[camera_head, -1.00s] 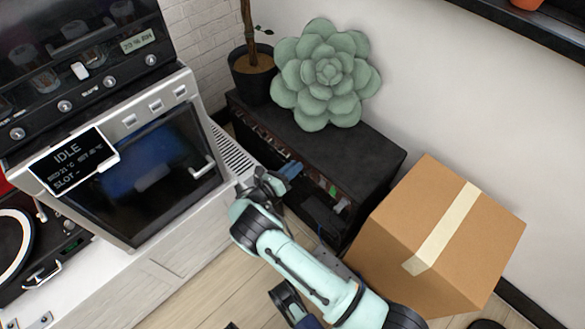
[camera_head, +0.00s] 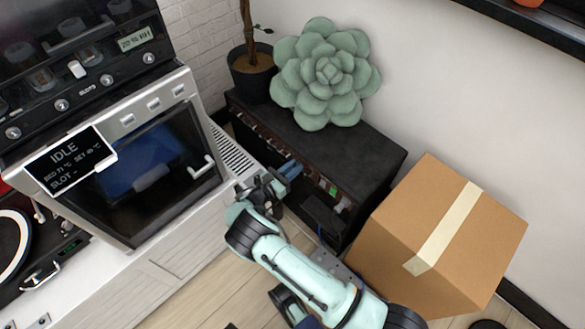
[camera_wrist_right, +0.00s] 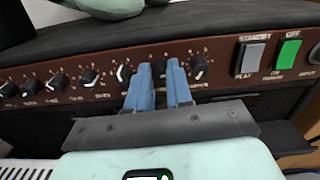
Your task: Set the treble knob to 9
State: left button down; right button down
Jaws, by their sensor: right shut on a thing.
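The black amplifier (camera_head: 335,150) stands on the floor side, with a row of knobs on its brown front panel, which the right wrist view shows close up (camera_wrist_right: 215,60). My right gripper (camera_head: 288,172) is at that panel. In the right wrist view its two blue fingers (camera_wrist_right: 160,82) are shut on one knob in the row, mostly hidden between them. The label there is covered or too blurred to read, so I cannot tell its name or setting. A free knob (camera_wrist_right: 198,68) sits just right of the fingers. My left gripper is not in view.
Right of the knobs are a grey switch (camera_wrist_right: 250,58) and a green switch (camera_wrist_right: 288,54). A green succulent-shaped cushion (camera_head: 325,75) and a potted plant (camera_head: 252,72) stand on the amplifier. A cardboard box (camera_head: 410,220) is close on the right; an enclosed machine (camera_head: 150,165) is left.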

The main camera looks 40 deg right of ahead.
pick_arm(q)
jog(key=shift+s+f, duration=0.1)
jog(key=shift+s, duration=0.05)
pick_arm(e)
jog(key=shift+s+a+f+m, duration=0.1)
jog(key=shift+m, duration=3)
jog(key=c, duration=1.3)
grip_release()
